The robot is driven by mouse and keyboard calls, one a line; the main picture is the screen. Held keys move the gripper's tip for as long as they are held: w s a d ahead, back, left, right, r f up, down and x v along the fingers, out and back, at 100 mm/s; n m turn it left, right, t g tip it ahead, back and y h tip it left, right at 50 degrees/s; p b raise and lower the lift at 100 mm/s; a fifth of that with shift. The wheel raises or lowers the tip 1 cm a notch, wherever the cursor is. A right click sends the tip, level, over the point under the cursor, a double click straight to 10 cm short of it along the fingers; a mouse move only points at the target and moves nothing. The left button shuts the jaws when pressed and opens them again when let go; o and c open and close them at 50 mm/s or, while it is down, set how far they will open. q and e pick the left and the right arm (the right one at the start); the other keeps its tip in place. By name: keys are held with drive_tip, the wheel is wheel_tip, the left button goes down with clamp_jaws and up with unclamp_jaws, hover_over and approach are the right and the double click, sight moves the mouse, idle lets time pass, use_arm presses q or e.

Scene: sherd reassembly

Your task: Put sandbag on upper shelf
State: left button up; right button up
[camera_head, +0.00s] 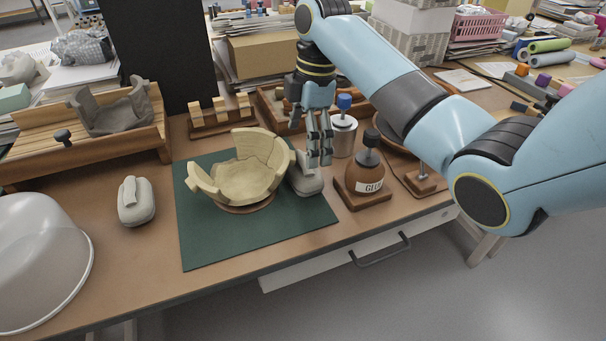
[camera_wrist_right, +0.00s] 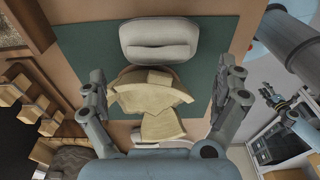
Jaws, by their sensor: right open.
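One grey sandbag (camera_head: 308,186) lies at the right side of the green mat, close beside the pot and partly hidden by my right gripper. It also shows at the top of the right wrist view (camera_wrist_right: 159,41). A second grey sandbag (camera_head: 136,202) lies on the bare table left of the mat. My right gripper (camera_head: 320,160) is open and points down over the first sandbag. In the right wrist view its fingers (camera_wrist_right: 165,98) are wide apart, with the pale pot's sherds showing between them. I cannot make out which surface is the upper shelf.
The pale broken pot (camera_head: 240,172) stands on the green mat (camera_head: 265,238). A brown glue jar (camera_head: 366,175) and a metal can (camera_head: 343,137) stand right of the gripper. A clear dome (camera_head: 35,260) is at front left. A wooden rack (camera_head: 221,118) stands behind the mat.

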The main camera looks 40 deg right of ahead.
sight(304, 160)
wheel_tip(304, 160, down, 5)
drive_tip(key=shift+w+a+r+b, duration=0.1)
drive_tip(key=shift+w+a+b, duration=0.05)
drive_tip(key=shift+b, duration=0.2)
drive_tip(key=c, duration=1.8)
drive_tip(key=shift+o, duration=0.2)
drive_tip(key=shift+r, duration=0.1)
